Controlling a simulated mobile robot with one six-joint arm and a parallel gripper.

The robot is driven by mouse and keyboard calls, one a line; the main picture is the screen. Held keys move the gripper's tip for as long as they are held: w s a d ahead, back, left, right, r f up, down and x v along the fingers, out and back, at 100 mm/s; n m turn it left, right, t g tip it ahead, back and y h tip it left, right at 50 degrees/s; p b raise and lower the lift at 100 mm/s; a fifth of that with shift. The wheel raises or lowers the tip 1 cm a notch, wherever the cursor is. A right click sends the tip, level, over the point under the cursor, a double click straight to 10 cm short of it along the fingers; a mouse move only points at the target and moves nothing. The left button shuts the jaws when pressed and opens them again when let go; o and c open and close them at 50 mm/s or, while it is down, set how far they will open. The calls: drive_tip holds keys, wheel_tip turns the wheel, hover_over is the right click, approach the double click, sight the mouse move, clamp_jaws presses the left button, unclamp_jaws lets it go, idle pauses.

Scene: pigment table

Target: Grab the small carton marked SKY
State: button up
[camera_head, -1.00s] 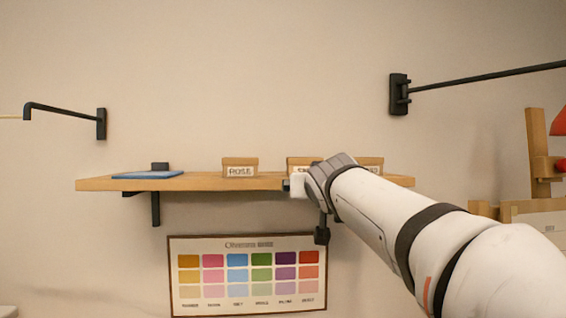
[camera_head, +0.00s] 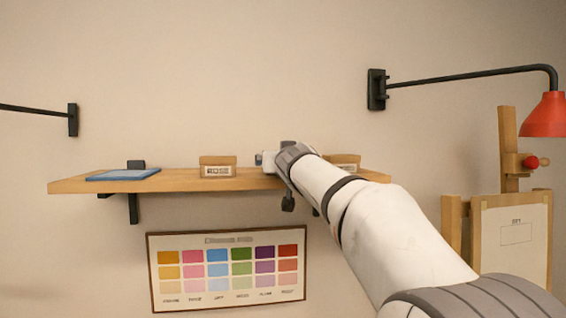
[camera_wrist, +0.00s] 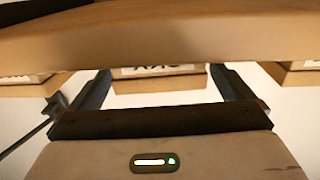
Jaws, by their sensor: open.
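The small carton marked SKY (camera_wrist: 158,86) shows in the wrist view, its white label upside down and partly cut off by the shelf edge. It sits between the two fingers of my gripper (camera_wrist: 160,78), which are open, one on each side. I cannot tell whether the fingers touch it or how far they reach along it. In the head view my gripper (camera_head: 264,159) is at the wooden shelf (camera_head: 80,186), and my arm hides the SKY carton.
The ROSE carton (camera_head: 217,166) stands to the left and another carton (camera_head: 345,160) to the right. Neighbouring cartons also show in the wrist view at left (camera_wrist: 22,87) and right (camera_wrist: 296,78). A blue flat item (camera_head: 122,174) lies at the shelf's left. A red lamp (camera_head: 545,115) hangs right.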

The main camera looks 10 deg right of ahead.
drive_tip(key=c, duration=0.9)
drive_tip(key=shift+c, duration=0.6)
drive_tip(key=shift+r, duration=0.1)
